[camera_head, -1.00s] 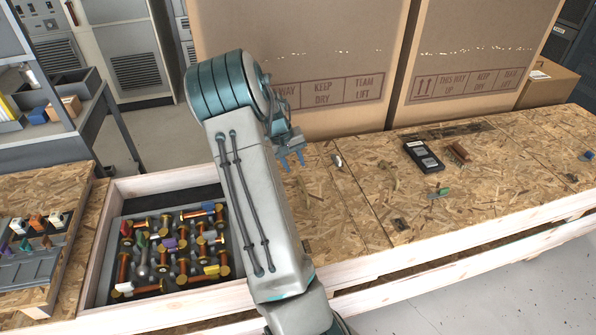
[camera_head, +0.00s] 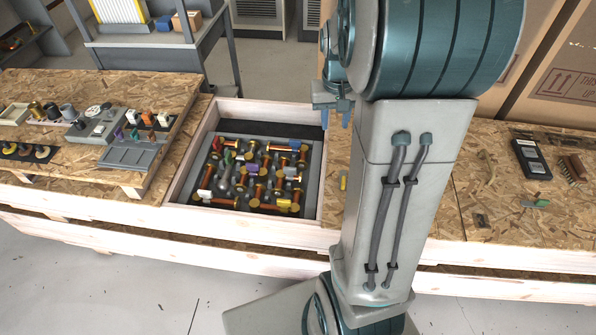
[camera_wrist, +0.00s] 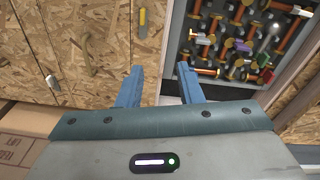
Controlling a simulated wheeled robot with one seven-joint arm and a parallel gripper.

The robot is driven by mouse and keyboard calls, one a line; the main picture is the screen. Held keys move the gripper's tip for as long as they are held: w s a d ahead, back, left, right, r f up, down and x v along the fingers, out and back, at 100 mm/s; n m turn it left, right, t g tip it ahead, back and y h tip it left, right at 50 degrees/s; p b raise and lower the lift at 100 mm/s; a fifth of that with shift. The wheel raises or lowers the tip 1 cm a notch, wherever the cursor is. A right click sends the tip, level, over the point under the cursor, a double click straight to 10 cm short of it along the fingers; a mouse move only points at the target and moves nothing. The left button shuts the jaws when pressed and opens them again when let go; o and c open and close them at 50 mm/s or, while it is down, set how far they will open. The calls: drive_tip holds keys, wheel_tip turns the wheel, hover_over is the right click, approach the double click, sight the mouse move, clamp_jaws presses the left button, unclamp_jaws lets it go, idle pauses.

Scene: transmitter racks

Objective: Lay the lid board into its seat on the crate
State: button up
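The long wooden crate has an open bay; its pale wall (camera_head: 195,150) frames a dark tray (camera_head: 312,185) of copper-coloured, gold-ended parts. The tray also shows in the wrist view (camera_wrist: 187,58). A raised chipboard panel (camera_head: 150,88), apparently the lid board, lies on the crate left of the bay, with small items on it. No board covers the bay. My gripper (camera_head: 336,118) is above the crate at the bay's right side, partly hidden by my arm. In the wrist view my gripper (camera_wrist: 159,82) is open, with nothing between its blue fingers.
A grey rack part (camera_head: 135,152), knobs and coloured pieces lie on the left panel. A black meter (camera_head: 531,158) and a brush (camera_head: 572,170) lie on the crate top at right. Tall cartons (camera_head: 560,75) stand behind. A grey cart (camera_head: 150,40) stands behind at left. The floor in front is clear.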

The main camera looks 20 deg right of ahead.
drive_tip(key=s+a+r+n+t+y, duration=0.1)
drive_tip(key=s+a+r+n, duration=0.2)
drive_tip(key=s+a, duration=1.1)
drive_tip(key=shift+s+a+r, duration=0.25)
drive_tip(key=shift+a+r, duration=0.05)
drive_tip(key=shift+a, duration=0.25)
